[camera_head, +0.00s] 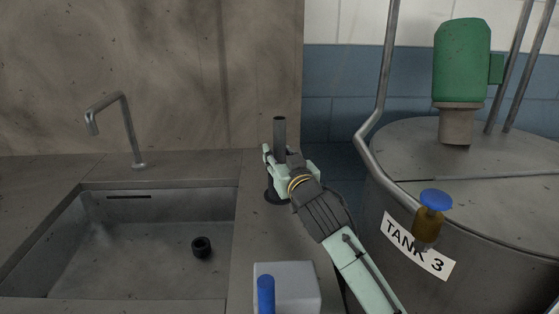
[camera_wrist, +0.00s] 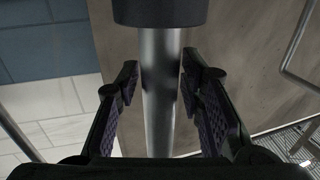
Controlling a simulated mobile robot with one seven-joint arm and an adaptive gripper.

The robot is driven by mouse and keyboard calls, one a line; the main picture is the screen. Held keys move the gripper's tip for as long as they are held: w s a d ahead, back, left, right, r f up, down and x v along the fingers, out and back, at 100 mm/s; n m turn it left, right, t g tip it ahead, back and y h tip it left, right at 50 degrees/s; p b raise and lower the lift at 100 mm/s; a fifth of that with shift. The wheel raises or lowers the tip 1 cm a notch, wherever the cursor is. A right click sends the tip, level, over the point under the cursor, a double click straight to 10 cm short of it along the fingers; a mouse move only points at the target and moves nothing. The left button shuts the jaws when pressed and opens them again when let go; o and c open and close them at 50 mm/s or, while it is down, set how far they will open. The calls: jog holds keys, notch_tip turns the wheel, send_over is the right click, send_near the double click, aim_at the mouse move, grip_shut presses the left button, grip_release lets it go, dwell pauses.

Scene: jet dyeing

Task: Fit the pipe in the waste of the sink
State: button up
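The pipe (camera_head: 280,133) is a grey metal tube standing upright on the counter to the right of the sink. Its foot is in a round black base (camera_head: 274,197). My gripper (camera_head: 281,162) is at the pipe, above the base. In the wrist view the pipe (camera_wrist: 160,95) passes between the two fingers (camera_wrist: 159,75), with a narrow gap visible on each side, so the gripper looks open around it. The black base (camera_wrist: 160,12) shows at the top there. The waste (camera_head: 201,247) is a short black ring on the floor of the sink (camera_head: 130,262).
A bent metal tap (camera_head: 127,125) stands behind the sink. A large tank (camera_head: 470,220) with a blue-capped valve (camera_head: 435,203) stands on the right, close to my arm.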

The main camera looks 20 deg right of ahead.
grip_shut()
dwell(0.4)
